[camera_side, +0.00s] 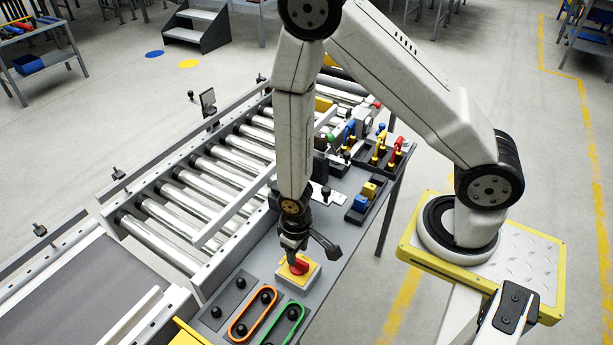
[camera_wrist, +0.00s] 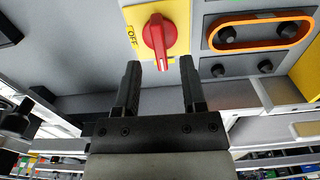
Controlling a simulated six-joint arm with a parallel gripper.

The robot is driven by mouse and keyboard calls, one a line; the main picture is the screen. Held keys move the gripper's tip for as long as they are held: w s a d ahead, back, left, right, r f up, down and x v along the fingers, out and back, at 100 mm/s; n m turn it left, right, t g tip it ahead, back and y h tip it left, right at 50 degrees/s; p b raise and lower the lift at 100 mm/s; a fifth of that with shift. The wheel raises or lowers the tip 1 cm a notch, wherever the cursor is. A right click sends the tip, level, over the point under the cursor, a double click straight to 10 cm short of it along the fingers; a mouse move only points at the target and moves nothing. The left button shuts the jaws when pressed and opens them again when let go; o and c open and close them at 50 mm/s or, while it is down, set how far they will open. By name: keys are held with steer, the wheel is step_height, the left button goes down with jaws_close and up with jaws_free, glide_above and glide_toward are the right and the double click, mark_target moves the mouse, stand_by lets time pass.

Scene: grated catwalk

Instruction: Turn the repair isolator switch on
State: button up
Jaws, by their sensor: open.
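The isolator switch is a red rotary handle (camera_wrist: 156,38) on a yellow plate (camera_wrist: 178,15). In the wrist view the handle's narrow end points down the picture, between the fingertip lines, and the word OFF (camera_wrist: 132,36) shows on the plate's left. In the side view the red handle (camera_side: 299,265) and yellow plate (camera_side: 309,275) sit on the grey bench. My gripper (camera_wrist: 161,66) is open and empty, with its fingers on either side of the handle's line and their tips just short of it. In the side view my gripper (camera_side: 293,256) hangs right over the switch; whether it touches cannot be told.
A roller conveyor (camera_side: 190,190) runs along the left. Black trays with coloured pieces (camera_side: 365,198) stand farther back on the bench.

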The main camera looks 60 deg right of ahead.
mark_target(298, 260)
steer(key=shift+r, duration=1.95)
steer(key=shift+w+d+r, duration=0.15)
steer(key=shift+w+r, duration=0.05)
steer(key=shift+r, duration=0.3)
steer(key=d+r+t, duration=0.1)
steer(key=d+r, duration=0.2)
steer(key=r, duration=0.4)
steer(key=d+r+t, duration=0.1)
steer(key=d+r, duration=0.2)
steer(key=r, duration=0.5)
steer(key=shift+s+t, duration=0.15)
steer(key=shift+t, duration=0.15)
steer(key=shift+d, duration=0.1)
